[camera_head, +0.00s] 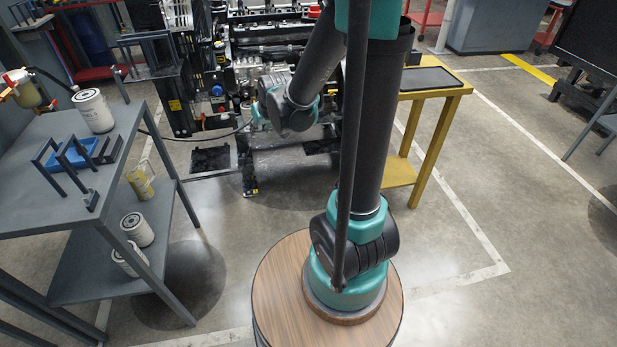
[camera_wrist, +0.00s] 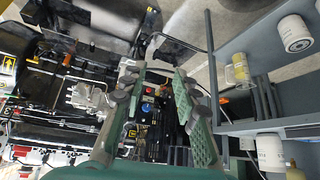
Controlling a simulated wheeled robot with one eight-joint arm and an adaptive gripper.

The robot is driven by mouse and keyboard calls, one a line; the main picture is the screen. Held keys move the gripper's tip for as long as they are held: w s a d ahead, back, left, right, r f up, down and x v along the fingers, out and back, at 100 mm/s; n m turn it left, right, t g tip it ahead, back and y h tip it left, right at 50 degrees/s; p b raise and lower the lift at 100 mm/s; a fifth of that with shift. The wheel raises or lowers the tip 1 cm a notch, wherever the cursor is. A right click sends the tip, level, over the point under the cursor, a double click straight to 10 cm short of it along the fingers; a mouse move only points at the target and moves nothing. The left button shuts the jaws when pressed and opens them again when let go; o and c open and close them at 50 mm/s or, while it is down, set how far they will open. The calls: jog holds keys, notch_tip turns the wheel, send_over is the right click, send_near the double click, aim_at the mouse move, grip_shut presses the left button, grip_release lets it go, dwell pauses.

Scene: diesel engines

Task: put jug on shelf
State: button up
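A pale yellow, jug-like container (camera_head: 140,183) stands on the lower shelf (camera_head: 100,262) of the grey table at the left; its details are too small to be sure it is the jug. It also shows near the right of the wrist view, as a yellowish container (camera_wrist: 240,68). My gripper (camera_wrist: 160,90) shows in the wrist view with its two green-and-grey fingers apart and nothing between them. It is in front of the engine parts, to the left of the table in that view.
The grey table top (camera_head: 60,205) holds a white filter (camera_head: 93,110), a blue tray (camera_head: 72,155) and dark brackets. Two white filters (camera_head: 136,230) stand on its lower shelf. A large engine (camera_head: 270,50) is ahead, a yellow table (camera_head: 440,95) to its right.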

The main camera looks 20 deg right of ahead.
jog(key=s+d+f+m+g, duration=0.1)
jog(key=s+d, duration=0.3)
jog(key=s, duration=0.6)
jog(key=s+d+f+m+g+h, duration=0.1)
jog(key=s+d, duration=0.4)
jog(key=s, duration=0.6)
jog(key=shift+s+f+g+h, duration=0.3)
jog(key=shift+f, duration=0.55)
